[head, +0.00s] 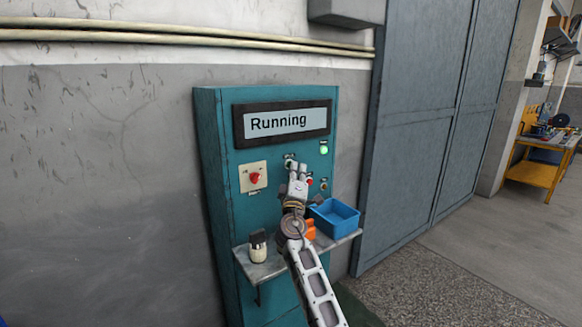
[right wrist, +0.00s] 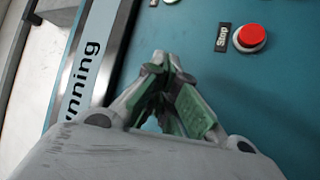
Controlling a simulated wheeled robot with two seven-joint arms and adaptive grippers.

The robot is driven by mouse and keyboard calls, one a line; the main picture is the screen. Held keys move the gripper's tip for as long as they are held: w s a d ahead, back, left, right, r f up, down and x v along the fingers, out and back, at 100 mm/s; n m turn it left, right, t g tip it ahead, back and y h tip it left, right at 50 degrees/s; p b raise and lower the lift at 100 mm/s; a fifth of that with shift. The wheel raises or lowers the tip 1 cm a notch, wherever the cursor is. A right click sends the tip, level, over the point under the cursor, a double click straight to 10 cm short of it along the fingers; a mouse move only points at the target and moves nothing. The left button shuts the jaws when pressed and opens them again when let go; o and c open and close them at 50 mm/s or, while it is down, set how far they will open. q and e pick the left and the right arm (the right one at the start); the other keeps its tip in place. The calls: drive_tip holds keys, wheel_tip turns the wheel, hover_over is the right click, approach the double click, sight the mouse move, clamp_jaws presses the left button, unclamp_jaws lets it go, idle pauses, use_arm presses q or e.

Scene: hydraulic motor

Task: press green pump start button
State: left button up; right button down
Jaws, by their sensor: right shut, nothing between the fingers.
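The teal pump cabinet (head: 225,130) stands against the wall, and its display (head: 290,121) reads "Running". My right gripper (head: 297,168) is shut and empty, with its fingertips at the panel. The green start button (head: 289,163) shows partly at the fingertips; I cannot tell whether they touch it. In the right wrist view the shut fingers (right wrist: 160,65) point towards the panel. The red Stop button (head: 309,182) is just right of the gripper; it also shows in the right wrist view (right wrist: 249,38). My left gripper is not in view.
A green lamp (head: 324,149) is lit below the display. A red knob (head: 255,178) on a pale plate is at the left. The shelf (head: 262,270) below holds a blue bin (head: 335,222), an orange bottle (head: 310,230) and a black-and-white item (head: 258,247).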

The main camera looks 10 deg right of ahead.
drive_tip(key=shift+s, duration=0.15)
drive_tip(key=shift+s+d, duration=0.2)
drive_tip(key=shift+s, duration=0.4)
drive_tip(key=shift+s+d+p, duration=0.3)
drive_tip(key=shift+s, duration=0.5)
drive_tip(key=shift+s+d+p, duration=0.25)
drive_tip(key=shift+s+p, duration=0.1)
drive_tip(key=shift+s, duration=0.4)
drive_tip(key=shift+s+d+p, duration=0.3)
drive_tip(key=shift+s, duration=0.5)
